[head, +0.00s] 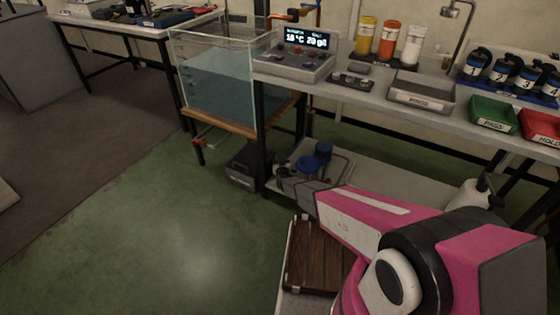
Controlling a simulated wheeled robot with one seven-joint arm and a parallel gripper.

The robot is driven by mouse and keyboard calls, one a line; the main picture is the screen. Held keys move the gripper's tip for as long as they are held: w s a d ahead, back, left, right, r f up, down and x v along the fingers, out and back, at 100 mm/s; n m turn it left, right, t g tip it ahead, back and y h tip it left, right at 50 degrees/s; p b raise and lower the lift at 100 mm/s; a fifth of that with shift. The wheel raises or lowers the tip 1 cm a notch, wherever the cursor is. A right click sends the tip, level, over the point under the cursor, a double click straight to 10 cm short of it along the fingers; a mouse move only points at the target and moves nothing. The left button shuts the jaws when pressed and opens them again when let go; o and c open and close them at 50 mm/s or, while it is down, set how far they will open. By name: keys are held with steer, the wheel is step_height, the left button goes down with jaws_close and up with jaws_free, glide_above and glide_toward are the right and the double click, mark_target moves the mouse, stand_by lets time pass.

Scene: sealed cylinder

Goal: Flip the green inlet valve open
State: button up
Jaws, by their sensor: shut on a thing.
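I see no green valve handle in the head view. A glass tank (215,75) partly filled with water stands on a wooden-topped stand at the upper middle. An orange lever-like part (285,16) shows on the pipework above the tank's right end. A small red fitting (198,142) sits on a pipe below the tank. My pink arm fills the lower right of the view. My gripper is not visible, so I cannot tell where it is.
A long bench holds a display unit (296,62), three bottles, a grey tray (422,92), a green tray (493,113) and a red tray (541,126). A blue-topped pump (316,158) sits on the low shelf. The green floor (130,225) at left is clear.

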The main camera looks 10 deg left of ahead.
steer(key=shift+w+d+r+m+t+h, duration=0.15)
steer(key=shift+w+m+h, duration=0.15)
steer(key=shift+m+h, duration=0.65)
steer(key=shift+w+f+m+t+h, duration=0.1)
steer(key=shift+w+m+h, duration=0.35)
steer(key=shift+h, duration=0.85)
steer(key=shift+w+d+r+m+t+h, duration=0.1)
steer(key=shift+w+m+t+h, duration=0.1)
steer(key=shift+m+h, duration=0.8)
steer(key=o, duration=0.9)
steer(key=s, duration=0.7)
steer(key=s+a, duration=0.1)
steer(key=s, duration=0.2)
steer(key=shift+s, duration=0.4)
